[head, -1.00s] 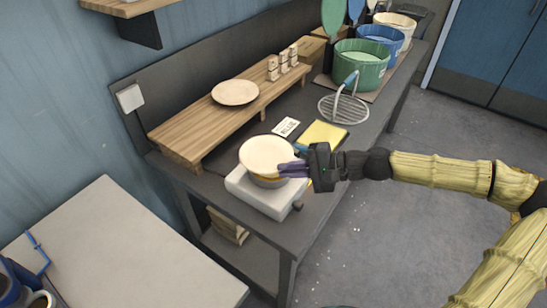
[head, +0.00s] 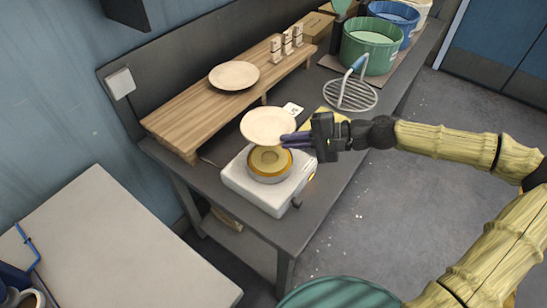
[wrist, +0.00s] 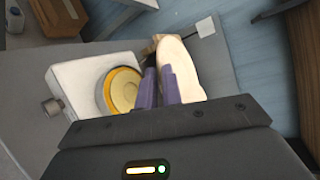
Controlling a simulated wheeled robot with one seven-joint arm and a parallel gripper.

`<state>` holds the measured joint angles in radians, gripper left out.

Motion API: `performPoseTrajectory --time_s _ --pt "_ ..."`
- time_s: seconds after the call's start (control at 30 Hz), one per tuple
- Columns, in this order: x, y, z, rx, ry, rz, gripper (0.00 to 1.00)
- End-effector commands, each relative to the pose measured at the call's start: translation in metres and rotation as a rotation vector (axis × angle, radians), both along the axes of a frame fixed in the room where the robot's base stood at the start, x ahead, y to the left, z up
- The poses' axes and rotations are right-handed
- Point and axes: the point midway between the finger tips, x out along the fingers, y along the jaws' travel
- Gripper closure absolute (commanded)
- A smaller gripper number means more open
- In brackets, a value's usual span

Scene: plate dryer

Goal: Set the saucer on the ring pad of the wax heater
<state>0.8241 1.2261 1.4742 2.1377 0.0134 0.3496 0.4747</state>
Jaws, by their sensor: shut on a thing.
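A cream saucer (head: 266,125) is held at its right edge by my gripper (head: 290,140), which is shut on it with purple fingers. In the wrist view, the saucer (wrist: 180,72) shows edge-on to tilted beside the fingers (wrist: 158,88). The white wax heater (head: 245,190) stands on the dark bench, just below and in front of the saucer in the head view. Its round yellow top with a ring (head: 268,164) is bare and uncovered. It also shows left of the fingers in the wrist view (wrist: 120,90). The saucer appears raised clear of it; the exact height is hard to tell.
A second cream plate (head: 234,75) lies on the wooden riser (head: 200,105) behind, with small wooden blocks (head: 287,42) beside it.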

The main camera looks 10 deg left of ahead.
Motion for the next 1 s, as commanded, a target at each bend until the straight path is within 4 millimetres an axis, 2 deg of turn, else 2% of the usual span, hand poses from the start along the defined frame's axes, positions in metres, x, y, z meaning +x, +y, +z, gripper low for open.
performPoseTrajectory --time_s 0.33,0.73,1.0 --pt "-0.001 0.001 -0.053 0.002 0.003 0.002 1.0" --pt "-0.002 0.003 -0.062 0.0 0.0 0.008 1.0" --pt "-0.002 0.004 -0.094 0.001 0.002 0.007 1.0"
